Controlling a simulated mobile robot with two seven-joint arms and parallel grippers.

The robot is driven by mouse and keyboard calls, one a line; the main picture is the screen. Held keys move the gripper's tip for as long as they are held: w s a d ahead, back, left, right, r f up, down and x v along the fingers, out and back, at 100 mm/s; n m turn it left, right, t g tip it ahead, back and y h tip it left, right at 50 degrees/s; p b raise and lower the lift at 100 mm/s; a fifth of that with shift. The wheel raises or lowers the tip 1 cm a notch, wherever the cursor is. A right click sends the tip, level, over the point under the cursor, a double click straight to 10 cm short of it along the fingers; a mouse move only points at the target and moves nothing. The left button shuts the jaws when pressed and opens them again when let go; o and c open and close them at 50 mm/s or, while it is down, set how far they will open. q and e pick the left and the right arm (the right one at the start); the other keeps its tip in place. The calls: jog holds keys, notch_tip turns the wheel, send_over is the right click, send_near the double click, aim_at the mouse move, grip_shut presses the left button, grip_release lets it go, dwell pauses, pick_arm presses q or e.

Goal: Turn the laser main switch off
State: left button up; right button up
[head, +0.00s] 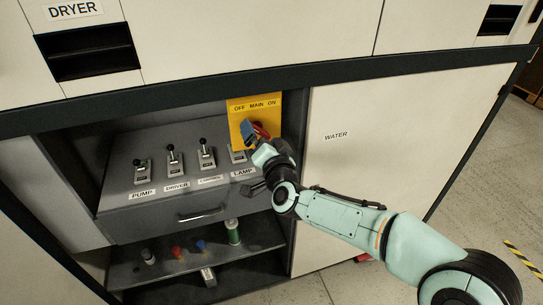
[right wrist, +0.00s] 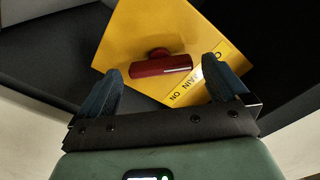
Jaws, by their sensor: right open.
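The main switch is a red handle (head: 262,130) on a yellow plate (head: 268,104) marked OFF, MAIN, ON. In the head view the red part shows just right of my right gripper's fingers, which hide some of it. In the right wrist view the red handle (right wrist: 163,66) lies as a bar across the space between the two blue fingers, on the yellow plate (right wrist: 150,28). My right gripper (right wrist: 162,68) is open, with a finger to each side of the handle and visible gaps. It also shows in the head view (head: 250,132). My left gripper is not in view.
Left of the plate, a grey box carries several lever switches, such as the pump switch (head: 142,168) and driver switch (head: 173,157); my gripper partly covers the lamp switch. Below is a shelf (head: 140,272) with small items. A white WATER door (head: 345,190) stands right.

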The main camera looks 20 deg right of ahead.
pick_arm(q)
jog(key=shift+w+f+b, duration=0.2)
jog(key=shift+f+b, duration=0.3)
jog(key=shift+b, duration=0.05)
pick_arm(e)
jog(key=s, duration=1.1)
